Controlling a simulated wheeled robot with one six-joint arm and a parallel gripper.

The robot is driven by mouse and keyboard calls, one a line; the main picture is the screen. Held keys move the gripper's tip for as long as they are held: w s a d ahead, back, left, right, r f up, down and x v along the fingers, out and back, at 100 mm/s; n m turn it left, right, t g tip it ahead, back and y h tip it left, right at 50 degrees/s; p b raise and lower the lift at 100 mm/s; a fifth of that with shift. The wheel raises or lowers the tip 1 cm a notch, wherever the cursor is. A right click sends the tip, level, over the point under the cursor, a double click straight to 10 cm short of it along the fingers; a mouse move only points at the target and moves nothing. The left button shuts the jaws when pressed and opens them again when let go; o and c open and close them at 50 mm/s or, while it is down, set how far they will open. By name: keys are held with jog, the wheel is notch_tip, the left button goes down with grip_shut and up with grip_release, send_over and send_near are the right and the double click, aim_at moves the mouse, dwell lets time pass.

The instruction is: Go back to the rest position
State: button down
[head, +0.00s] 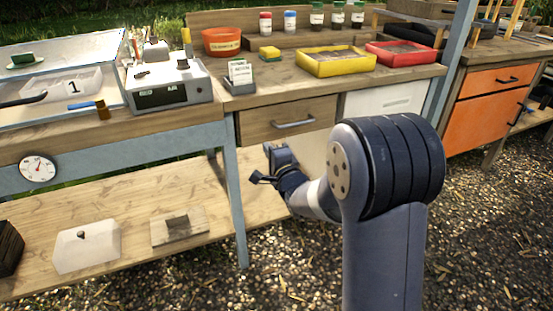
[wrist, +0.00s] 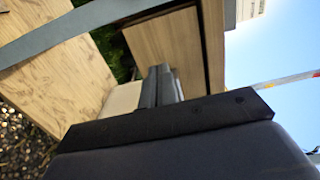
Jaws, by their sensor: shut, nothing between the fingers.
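My gripper (wrist: 158,88) shows in the wrist view with its two dark fingers together and nothing between them. In the head view my arm rises at the lower right and bends left, and its wrist end is in front of the bench, near the wooden drawer (head: 288,119) and above the lower shelf. The wrist view is tilted and shows the bench's wood and a grey-blue leg (wrist: 90,22) close by.
The bench top holds a grey device (head: 168,88), a yellow tray (head: 336,62), a red tray (head: 400,54) and an orange pot (head: 221,41). A white box (head: 87,246) and a wooden block (head: 179,226) are on the lower shelf (head: 130,200). Gravel lies in front.

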jog(key=v, duration=0.4)
jog(key=shift+s+d, duration=0.1)
jog(key=shift+s, duration=0.2)
